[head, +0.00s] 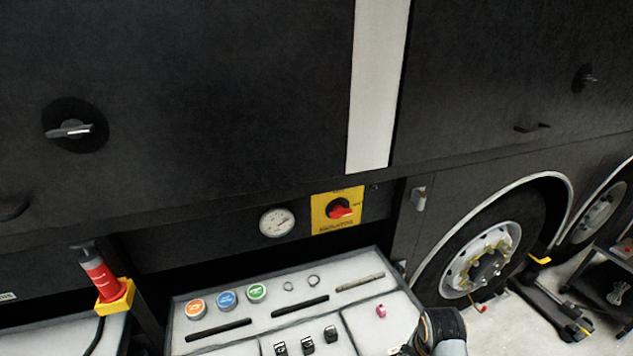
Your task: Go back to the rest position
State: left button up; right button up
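My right arm (442,330) shows only as a dark and grey link at the bottom edge, over the right part of a light tray panel (360,338). Its gripper fingers are outside the picture or hidden. My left arm and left gripper are not in view. The tray holds orange, blue and green round caps (227,299), two small rings (313,281), a ridged rod (360,282), a small pink piece (381,311) and several small black parts (308,345).
The dark coach side (220,110) stands close behind the tray. It carries a gauge (277,222) and a red rotary switch (340,209) on a yellow plate. A red cylinder (100,275) in a yellow holder stands left. A wheel (482,260) and floor jack (548,300) are right.

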jog(key=s+d+r+n+t, duration=0.1)
jog(key=s+r+n+t, duration=0.1)
jog(key=s+n, duration=0.7)
jog(key=s+d+f+b, duration=0.1)
jog(key=f+b, duration=0.1)
jog(key=f, duration=0.9)
jog(key=s+d+f+g+b, duration=0.1)
jog(key=f+b, duration=0.2)
jog(key=f, duration=0.9)
jog(key=s+d+f+b, duration=0.1)
jog(key=s+f+b, duration=0.1)
jog(key=f, duration=0.9)
pick_arm(q)
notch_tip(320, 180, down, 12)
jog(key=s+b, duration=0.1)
jog(key=b, duration=0.3)
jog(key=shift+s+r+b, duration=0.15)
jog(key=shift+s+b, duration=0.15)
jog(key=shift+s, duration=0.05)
pick_arm(e)
jog(key=s+d+f+g, duration=0.1)
jog(key=s+f, duration=1.6)
jog(key=f, duration=0.3)
